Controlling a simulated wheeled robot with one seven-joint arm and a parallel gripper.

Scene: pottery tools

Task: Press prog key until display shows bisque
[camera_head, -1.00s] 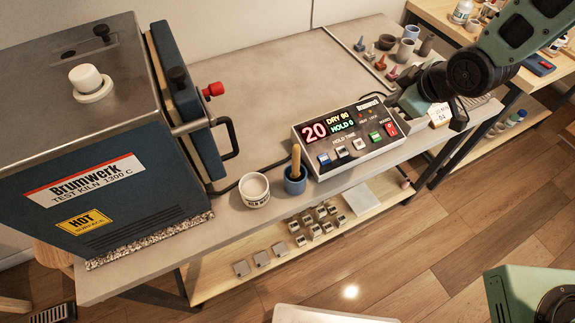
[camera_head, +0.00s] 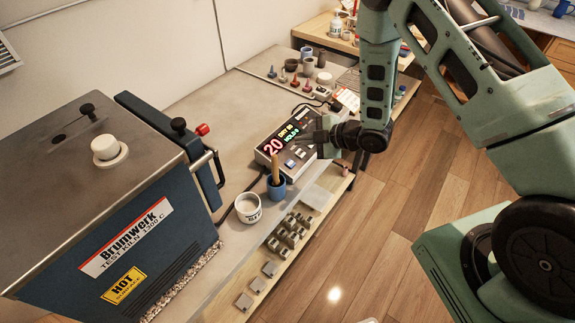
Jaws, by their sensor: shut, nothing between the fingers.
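The kiln controller (camera_head: 270,168) is a pale box on the bench, with a dark display (camera_head: 284,140) showing a red 20, a yellow line that seems to read DRY 90, and a green HOLD 0. A blue key (camera_head: 289,164) and a white key (camera_head: 299,154) show on its front; key labels are too small to read. My gripper (camera_head: 310,139) is over the right part of the controller, shut and empty. It hides the keys on that side. I cannot tell whether the fingertips touch the panel.
A blue pot with a wooden tool (camera_head: 277,187) and a white cup (camera_head: 248,208) stand just in front of the controller. The blue kiln (camera_head: 130,240) fills the left. Small pots and tools (camera_head: 300,72) stand behind. The bench middle (camera_head: 220,115) is clear.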

